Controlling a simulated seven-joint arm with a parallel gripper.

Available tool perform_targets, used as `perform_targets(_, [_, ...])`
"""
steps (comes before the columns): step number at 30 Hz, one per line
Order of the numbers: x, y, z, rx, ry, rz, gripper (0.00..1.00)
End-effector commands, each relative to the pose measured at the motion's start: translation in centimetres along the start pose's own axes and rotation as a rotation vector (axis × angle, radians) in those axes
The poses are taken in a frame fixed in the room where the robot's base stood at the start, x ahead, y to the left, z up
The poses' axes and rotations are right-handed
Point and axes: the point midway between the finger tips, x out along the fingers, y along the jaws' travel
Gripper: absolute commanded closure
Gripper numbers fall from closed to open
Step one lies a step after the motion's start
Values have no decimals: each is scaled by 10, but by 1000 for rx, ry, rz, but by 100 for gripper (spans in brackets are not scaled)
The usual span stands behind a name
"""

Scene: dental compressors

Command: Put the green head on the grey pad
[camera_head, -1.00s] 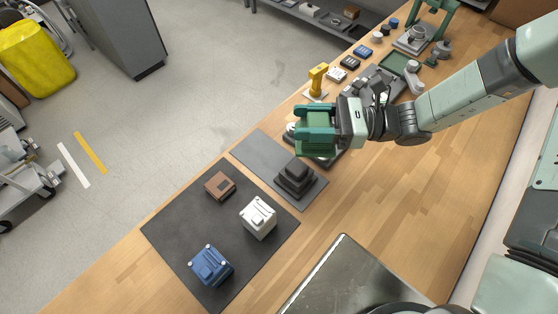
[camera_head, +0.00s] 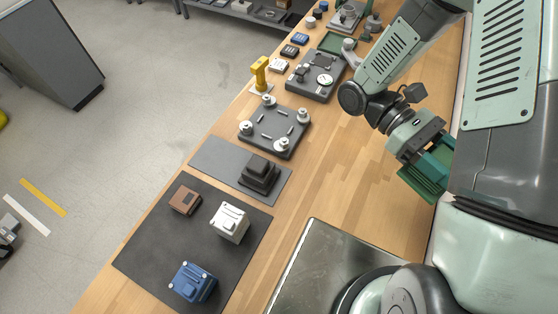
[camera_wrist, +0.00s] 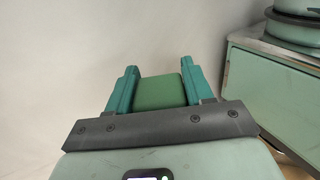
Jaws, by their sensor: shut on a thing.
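The green head (camera_wrist: 160,92) is a green block held between the teal fingers of my gripper (camera_wrist: 160,80) in the wrist view. In the head view my gripper (camera_head: 430,168), with the green head (camera_head: 416,187) in it, is at the right, close to my own body and well away from the pads. The fingers hide part of the head. The grey pad (camera_head: 213,158) lies left of centre on the bench. A dark stepped head (camera_head: 260,172) stands at its right end; its left part is bare.
A black mat (camera_head: 150,245) in front holds a brown block (camera_head: 185,200), a white head (camera_head: 230,222) and a blue head (camera_head: 193,283). Behind the pad is a plate with posts (camera_head: 275,128), near a yellow part (camera_head: 260,73). A metal plate (camera_head: 320,260) lies front right.

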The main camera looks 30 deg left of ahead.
Motion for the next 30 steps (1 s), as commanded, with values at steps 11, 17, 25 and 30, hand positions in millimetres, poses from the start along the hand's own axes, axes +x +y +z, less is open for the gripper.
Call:
perform_targets(11, [-42,113,56,8,0,661,100])
perform_targets(17, [-120,138,80,7,0,988,100])
perform_targets(25, [-229,102,56,3,-2,1188,100])
perform_targets(30, [-284,56,29,4,-3,1252,100])
